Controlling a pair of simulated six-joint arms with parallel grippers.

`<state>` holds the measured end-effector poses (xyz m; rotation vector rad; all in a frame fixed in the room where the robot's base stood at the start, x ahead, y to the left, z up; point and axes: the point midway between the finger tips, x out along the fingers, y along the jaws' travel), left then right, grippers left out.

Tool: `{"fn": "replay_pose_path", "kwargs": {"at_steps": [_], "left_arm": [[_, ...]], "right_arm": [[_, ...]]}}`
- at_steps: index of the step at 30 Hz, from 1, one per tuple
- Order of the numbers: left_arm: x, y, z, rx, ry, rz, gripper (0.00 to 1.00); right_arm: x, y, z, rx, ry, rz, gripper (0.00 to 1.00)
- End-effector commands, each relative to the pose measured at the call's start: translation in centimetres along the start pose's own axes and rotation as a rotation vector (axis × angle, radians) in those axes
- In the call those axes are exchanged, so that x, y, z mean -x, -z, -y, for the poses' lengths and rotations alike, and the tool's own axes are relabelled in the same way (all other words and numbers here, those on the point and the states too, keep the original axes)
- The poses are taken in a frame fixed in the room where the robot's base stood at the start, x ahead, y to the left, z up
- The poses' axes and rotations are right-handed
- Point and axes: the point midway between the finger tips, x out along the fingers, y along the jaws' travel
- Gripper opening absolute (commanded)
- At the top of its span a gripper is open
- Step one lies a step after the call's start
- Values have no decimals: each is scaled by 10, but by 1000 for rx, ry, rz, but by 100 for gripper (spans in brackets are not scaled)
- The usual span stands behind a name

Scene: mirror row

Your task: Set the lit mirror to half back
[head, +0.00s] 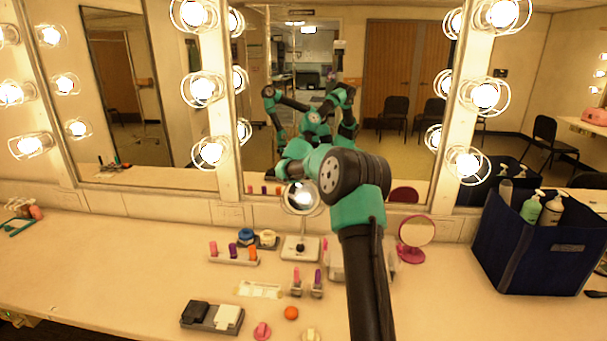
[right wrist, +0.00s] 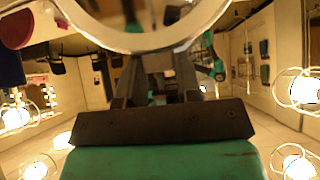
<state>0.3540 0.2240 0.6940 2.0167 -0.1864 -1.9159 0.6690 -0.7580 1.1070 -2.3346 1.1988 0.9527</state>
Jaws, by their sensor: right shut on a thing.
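The lit mirror (head: 302,198) is a small round mirror with a glowing face on a white stand, whose square base (head: 293,250) rests on the counter. My right gripper (head: 296,172) reaches over it from behind my arm and is shut on its upper rim. In the right wrist view the mirror's pale rim (right wrist: 140,42) crosses the top, with the fingers (right wrist: 155,65) meeting it. The exact tilt of the mirror is hard to tell. My left gripper is not in view, apart from arms reflected in the wall mirror.
A pink round mirror (head: 416,232) stands to the right, near a navy caddy (head: 530,245) with bottles. The left counter is mostly clear.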

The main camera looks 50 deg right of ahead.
Motion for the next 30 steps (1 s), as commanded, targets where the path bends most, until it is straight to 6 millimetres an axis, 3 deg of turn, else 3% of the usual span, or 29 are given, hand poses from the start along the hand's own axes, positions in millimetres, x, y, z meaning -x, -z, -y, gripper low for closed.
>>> {"fn": "replay_pose_path", "kwargs": {"at_steps": [1, 9, 10, 17, 30], "left_arm": [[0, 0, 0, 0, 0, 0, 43], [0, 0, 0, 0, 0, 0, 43], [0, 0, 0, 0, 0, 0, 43], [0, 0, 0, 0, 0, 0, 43], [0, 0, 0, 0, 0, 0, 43]], "right_arm": [[-3, -9, 0, 1, -5, 17, 0], [-5, -11, 0, 0, -6, 21, 0], [-5, -11, 0, 0, -6, 22, 35], [-7, -12, 0, 0, -8, 24, 57], [-6, -12, -1, 0, -8, 24, 57]]}}
